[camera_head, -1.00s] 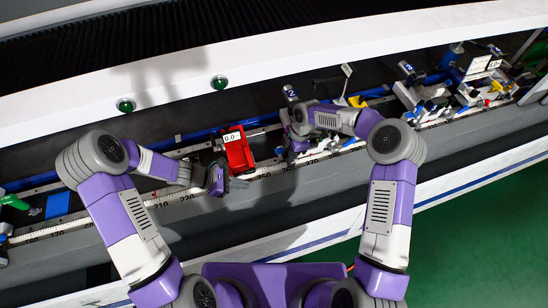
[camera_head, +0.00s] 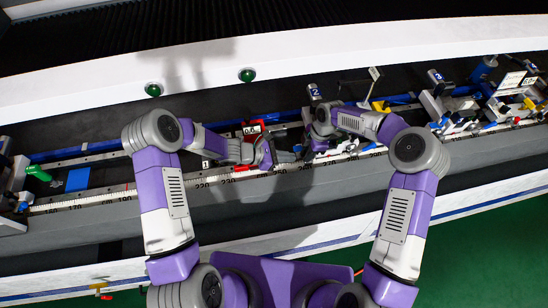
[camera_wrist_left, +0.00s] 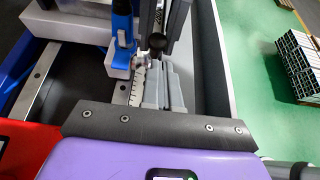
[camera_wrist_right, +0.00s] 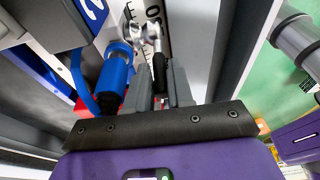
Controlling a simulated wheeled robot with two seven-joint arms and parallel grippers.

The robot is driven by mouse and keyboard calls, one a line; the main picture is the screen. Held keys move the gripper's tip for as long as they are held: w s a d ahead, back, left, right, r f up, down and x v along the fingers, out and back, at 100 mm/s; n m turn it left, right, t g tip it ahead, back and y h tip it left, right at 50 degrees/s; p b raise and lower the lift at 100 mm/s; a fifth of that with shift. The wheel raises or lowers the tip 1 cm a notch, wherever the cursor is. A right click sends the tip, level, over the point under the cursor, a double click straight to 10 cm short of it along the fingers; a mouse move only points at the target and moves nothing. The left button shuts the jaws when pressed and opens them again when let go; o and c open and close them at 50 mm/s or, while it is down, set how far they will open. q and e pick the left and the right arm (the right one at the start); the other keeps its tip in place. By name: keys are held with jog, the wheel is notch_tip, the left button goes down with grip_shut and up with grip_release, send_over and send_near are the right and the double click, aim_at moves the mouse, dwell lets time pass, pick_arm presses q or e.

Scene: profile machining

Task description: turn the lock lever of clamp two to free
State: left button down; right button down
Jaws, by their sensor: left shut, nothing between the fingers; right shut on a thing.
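Clamp two, with its "2" label (camera_head: 315,91), stands right of centre in the head view; my right arm hides much of it. My right gripper (camera_head: 318,148) is at its front. In the right wrist view my right fingers (camera_wrist_right: 161,80) are shut on the black grip of the lock lever (camera_wrist_right: 158,66), whose silver end lies beyond. A blue cylinder (camera_wrist_right: 114,78) is just left of them. My left gripper (camera_head: 270,155) is shut and empty, just left of clamp two.
A red block (camera_head: 252,127) with a small display sits behind my left forearm; its red body (camera_wrist_left: 25,148) is close beside that gripper. A numbered scale (camera_head: 115,192) runs along the front of the bed. More clamps (camera_head: 435,100) stand to the right. Green floor (camera_head: 470,235) lies in front.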

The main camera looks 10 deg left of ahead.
aim_at(302, 154)
pick_arm(q)
jog(key=shift+w+d+r, duration=0.15)
jog(key=shift+d, duration=0.25)
jog(key=shift+w+d+r, duration=0.1)
jog(key=shift+d, duration=0.25)
pick_arm(e)
jog(key=shift+r, duration=0.1)
pick_arm(q)
jog(key=shift+d, duration=0.1)
jog(key=shift+w+d+r, duration=0.15)
jog(key=shift+d+r, duration=0.25)
jog(key=shift+d, duration=0.2)
pick_arm(e)
jog(key=shift+a, duration=0.15)
jog(key=c, duration=1.1)
grip_release()
